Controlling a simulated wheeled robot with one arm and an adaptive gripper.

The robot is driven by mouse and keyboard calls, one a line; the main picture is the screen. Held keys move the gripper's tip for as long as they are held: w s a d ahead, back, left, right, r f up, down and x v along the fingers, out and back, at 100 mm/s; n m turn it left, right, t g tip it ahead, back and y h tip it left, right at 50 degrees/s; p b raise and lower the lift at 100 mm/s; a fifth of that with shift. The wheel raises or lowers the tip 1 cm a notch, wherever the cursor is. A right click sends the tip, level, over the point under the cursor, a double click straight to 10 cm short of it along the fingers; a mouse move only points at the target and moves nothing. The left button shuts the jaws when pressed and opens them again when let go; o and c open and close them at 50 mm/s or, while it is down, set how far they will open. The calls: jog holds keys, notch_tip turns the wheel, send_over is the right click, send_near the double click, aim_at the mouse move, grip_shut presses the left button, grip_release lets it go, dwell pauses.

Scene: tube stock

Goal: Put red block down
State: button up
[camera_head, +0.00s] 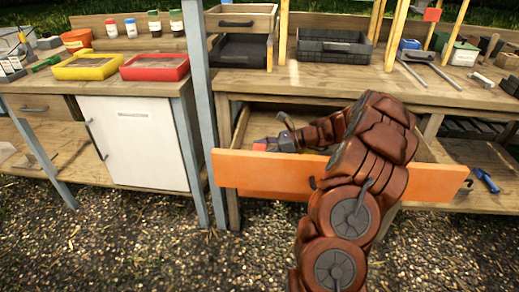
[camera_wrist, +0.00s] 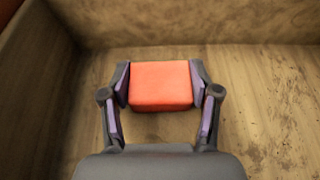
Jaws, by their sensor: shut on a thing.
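The red block (camera_wrist: 160,85) sits between the two fingers of my gripper (camera_wrist: 160,88) in the wrist view, with a finger pad against each side. My gripper is shut on it. In the head view my gripper (camera_head: 268,144) is inside the open orange-fronted drawer (camera_head: 245,174), toward its left side, and a small piece of the red block (camera_head: 259,146) shows at its tip. The wooden drawer floor (camera_wrist: 265,110) lies below the block. I cannot tell whether the block touches the floor.
The drawer's wooden walls (camera_wrist: 35,60) rise close to the left and behind the block. The drawer floor to the right looks clear. A blue-grey post (camera_head: 201,90) stands left of the drawer. The bench top (camera_head: 300,82) above holds a dark crate (camera_head: 333,46) and tools.

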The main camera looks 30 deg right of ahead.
jog(key=o, duration=1.1)
jog(key=shift+o, duration=0.2)
jog(key=shift+d+r, duration=0.1)
jog(key=shift+r, duration=0.1)
jog(key=p+v, duration=0.1)
jog(key=v, duration=1)
jog(key=shift+s+d+r, duration=0.1)
jog(key=shift+s+d, duration=0.1)
jog(key=shift+s, duration=0.15)
